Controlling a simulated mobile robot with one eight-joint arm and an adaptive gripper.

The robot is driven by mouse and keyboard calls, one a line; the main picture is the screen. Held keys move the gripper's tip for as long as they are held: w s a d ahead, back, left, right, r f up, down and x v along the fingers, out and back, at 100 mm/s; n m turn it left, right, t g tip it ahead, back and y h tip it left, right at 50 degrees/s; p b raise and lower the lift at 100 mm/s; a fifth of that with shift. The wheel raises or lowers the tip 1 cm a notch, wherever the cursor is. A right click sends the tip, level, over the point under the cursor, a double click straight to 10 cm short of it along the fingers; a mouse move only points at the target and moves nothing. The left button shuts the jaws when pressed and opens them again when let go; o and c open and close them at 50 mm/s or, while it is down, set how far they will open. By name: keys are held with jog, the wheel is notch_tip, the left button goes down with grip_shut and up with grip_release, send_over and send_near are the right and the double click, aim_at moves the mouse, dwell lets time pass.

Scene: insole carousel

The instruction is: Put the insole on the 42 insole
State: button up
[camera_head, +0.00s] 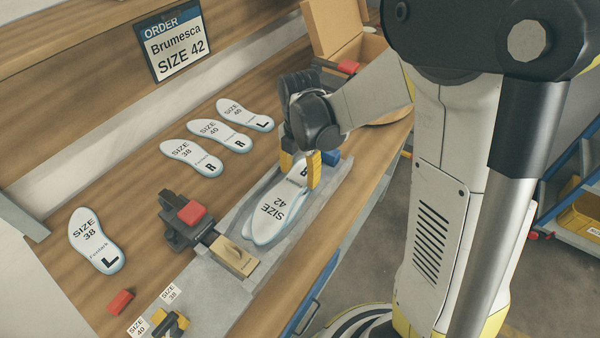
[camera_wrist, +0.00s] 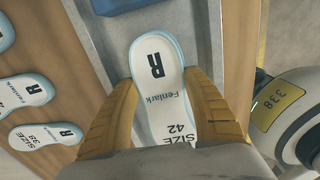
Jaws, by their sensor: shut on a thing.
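My gripper (camera_head: 300,167) is shut on a white insole with a light blue rim (camera_head: 272,208), marked R and SIZE 42. In the wrist view the yellow fingers grip both long sides of the insole (camera_wrist: 158,78), which also reads Fenlark. The insole lies lengthwise over the grey metal track (camera_head: 342,199). A second pale outline shows along its lower edge in the head view, perhaps another insole beneath; its label is hidden. I cannot tell whether the two are touching.
Several loose insoles lie on the wooden bench: a size 38 L (camera_head: 96,240) and more behind the track (camera_head: 192,157). A clamp with a red block (camera_head: 191,213) and a wooden block (camera_head: 234,257) stand left of the held insole. An order sign (camera_head: 173,40) reads Brumesca SIZE 42.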

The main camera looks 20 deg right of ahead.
jog(key=o, duration=1.2)
jog(key=shift+r, duration=0.1)
notch_tip(320, 180, up, 12)
jog(key=p, duration=0.5)
jog(key=s+r+m+t, duration=0.2)
jog(key=s+m, duration=0.2)
jog(key=m, duration=0.4)
jog(key=s+r+m+t, duration=0.2)
jog(key=s+r+m, duration=0.1)
jog(key=m, duration=0.5)
jog(key=s+r+m+t, duration=0.3)
jog(key=s+m, duration=0.2)
jog(key=m, duration=0.3)
jog(key=shift+s+d+r+m, duration=0.1)
jog(key=shift+s+d+m, duration=0.2)
jog(key=shift+s, duration=0.1)
